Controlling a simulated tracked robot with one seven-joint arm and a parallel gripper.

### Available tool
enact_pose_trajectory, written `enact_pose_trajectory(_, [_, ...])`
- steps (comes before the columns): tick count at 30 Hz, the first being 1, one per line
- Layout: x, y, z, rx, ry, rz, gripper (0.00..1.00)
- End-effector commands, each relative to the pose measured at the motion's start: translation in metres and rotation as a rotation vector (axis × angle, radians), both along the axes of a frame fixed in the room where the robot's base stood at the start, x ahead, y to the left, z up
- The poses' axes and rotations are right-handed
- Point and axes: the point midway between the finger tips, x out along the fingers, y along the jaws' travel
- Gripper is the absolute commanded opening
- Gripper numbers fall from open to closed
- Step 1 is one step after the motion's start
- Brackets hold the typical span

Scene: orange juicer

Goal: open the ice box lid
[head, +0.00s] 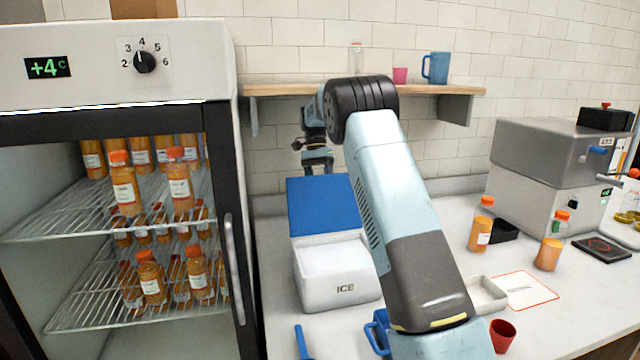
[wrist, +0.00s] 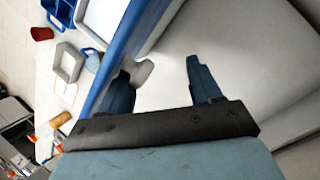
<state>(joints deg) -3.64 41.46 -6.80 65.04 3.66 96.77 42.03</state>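The white ice box (head: 338,285), marked ICE, stands on the counter with its top uncovered and its pale inside showing. Its blue lid (head: 322,203) stands raised at the box's back edge. My gripper (head: 317,163) is behind and above the lid's top edge. In the wrist view the lid (wrist: 128,38) is a slanted blue band seen nearly edge-on, left of my gripper (wrist: 160,72). The two fingers are apart. A pale, rounded piece, maybe the lid's handle, shows close to the left finger; I cannot tell whether they touch.
A fridge (head: 228,180) with juice bottles stands left. A wall shelf (head: 290,90) holds cups above my arm. A juicer (head: 540,165) stands at the right.

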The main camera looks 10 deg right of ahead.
Motion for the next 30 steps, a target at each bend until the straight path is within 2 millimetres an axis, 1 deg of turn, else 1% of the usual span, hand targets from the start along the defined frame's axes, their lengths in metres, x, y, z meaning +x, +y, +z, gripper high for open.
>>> enact_pose_trajectory(1, [-0.002,0.001,-0.009,0.003,0.017,0.0,0.59])
enact_pose_trajectory(17, [-0.002,-0.004,-0.007,-0.001,0.018,-0.006,0.59])
enact_pose_trajectory(20, [-0.001,-0.005,0.0,-0.002,0.018,-0.007,0.59])
enact_pose_trajectory(30, [0.008,-0.004,0.05,-0.001,-0.001,-0.005,0.59])
